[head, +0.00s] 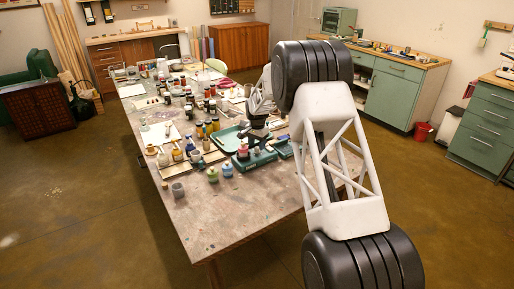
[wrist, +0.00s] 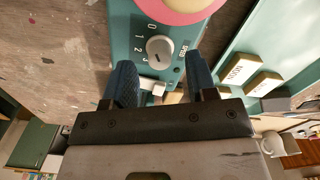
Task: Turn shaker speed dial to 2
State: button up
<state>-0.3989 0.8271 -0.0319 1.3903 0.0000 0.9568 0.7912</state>
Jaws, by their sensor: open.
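The shaker (wrist: 128,25) is a teal box with a pink-rimmed cream top, at the upper middle of the wrist view. Its speed dial (wrist: 159,48) is a round grey knob with a dark mark. The numbers 0 to 3 run around the knob's left side; which one the mark points to I cannot tell for sure. My gripper (wrist: 160,67) is open, its two blue fingers on either side of the dial's near side. Whether they touch it is unclear. In the head view the shaker (head: 252,160) sits on the table under my gripper, which partly hides it.
A green tray (wrist: 233,48) with cream labelled blocks (wrist: 242,69) lies close to my right finger. In the head view, several jars and bottles (head: 205,128) crowd the table behind and left of the shaker. The table's front part (head: 240,210) is clear.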

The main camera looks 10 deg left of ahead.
jog(key=shift+f, duration=0.9)
jog(key=shift+c, duration=0.3)
jog(key=c, duration=0.9)
jog(key=shift+o, duration=0.2)
